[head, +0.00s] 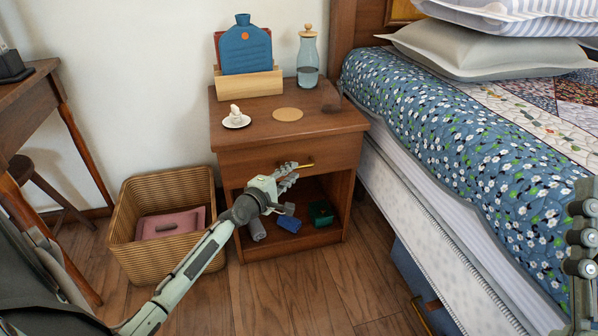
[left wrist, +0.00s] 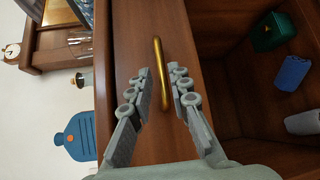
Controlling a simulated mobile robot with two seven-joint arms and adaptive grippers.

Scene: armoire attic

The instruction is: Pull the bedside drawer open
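The wooden bedside table (head: 222,118) has one drawer (head: 240,168) below its top, which looks shut. A thin brass handle (head: 306,165) sits on the drawer front; in the left wrist view the handle (left wrist: 157,50) runs lengthwise between my fingers. My left gripper (head: 290,177) is in front of the drawer at the handle. In the left wrist view the left gripper (left wrist: 160,80) is open, one finger on each side of the handle, with gaps visible. I cannot tell if it touches. My right gripper (head: 582,240) is at the right edge, partly cut off.
An open shelf under the drawer holds a green box (head: 321,212), a blue item (head: 289,224) and a grey roll (head: 257,230). A wicker basket (head: 128,235) stands left of the table. The bed (head: 430,130) stands close on the right. Floor in front is clear.

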